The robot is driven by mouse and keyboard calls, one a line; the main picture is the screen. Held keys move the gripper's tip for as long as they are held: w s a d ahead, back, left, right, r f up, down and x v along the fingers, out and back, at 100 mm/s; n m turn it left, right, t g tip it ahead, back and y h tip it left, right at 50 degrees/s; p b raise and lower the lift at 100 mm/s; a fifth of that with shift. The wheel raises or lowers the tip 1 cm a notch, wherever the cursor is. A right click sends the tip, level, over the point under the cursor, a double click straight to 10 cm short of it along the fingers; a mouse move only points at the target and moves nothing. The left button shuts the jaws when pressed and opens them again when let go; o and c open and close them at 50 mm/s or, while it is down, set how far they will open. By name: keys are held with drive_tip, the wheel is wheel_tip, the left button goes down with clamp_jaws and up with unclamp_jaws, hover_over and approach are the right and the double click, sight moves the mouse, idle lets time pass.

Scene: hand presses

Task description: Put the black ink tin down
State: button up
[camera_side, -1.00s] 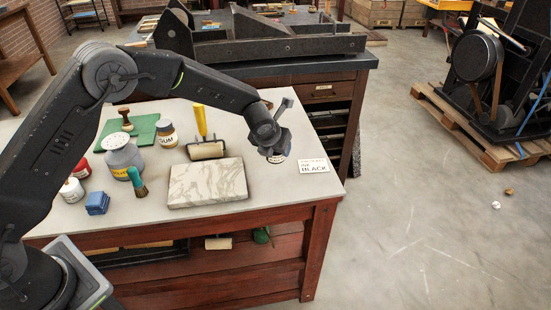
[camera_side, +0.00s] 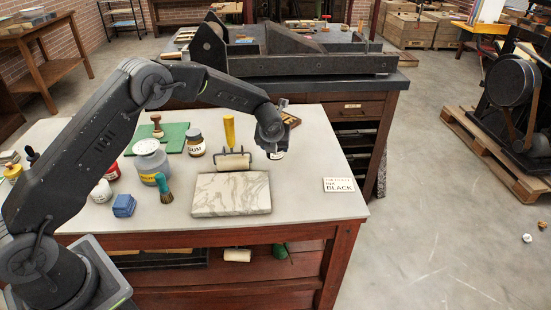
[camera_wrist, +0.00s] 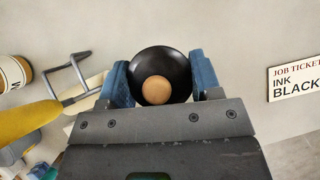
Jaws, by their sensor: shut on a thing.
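My gripper (camera_side: 272,142) is over the right part of the tabletop, to the right of the roller. In the wrist view its blue fingers (camera_wrist: 159,82) are closed on both sides of the black ink tin (camera_wrist: 176,65). A job ticket (camera_side: 338,185) reading INK BLACK lies on the table to the right, apart from the tin.
A marble slab (camera_side: 231,194) lies in front, with a yellow-handled roller (camera_side: 234,160) behind it. A gum jar (camera_side: 195,143), grey can (camera_side: 150,160), brush (camera_side: 164,190) and blue block (camera_side: 124,206) stand left. The tabletop (camera_side: 310,155) around the ticket is bare.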

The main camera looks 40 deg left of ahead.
sight(275, 155)
drive_tip(key=shift+f, duration=2.3)
drive_tip(key=shift+f, duration=0.1)
drive_tip(key=o, duration=1.1)
drive_tip(key=shift+f, duration=0.1)
drive_tip(key=shift+r, duration=0.35)
drive_tip(key=v, duration=1.2)
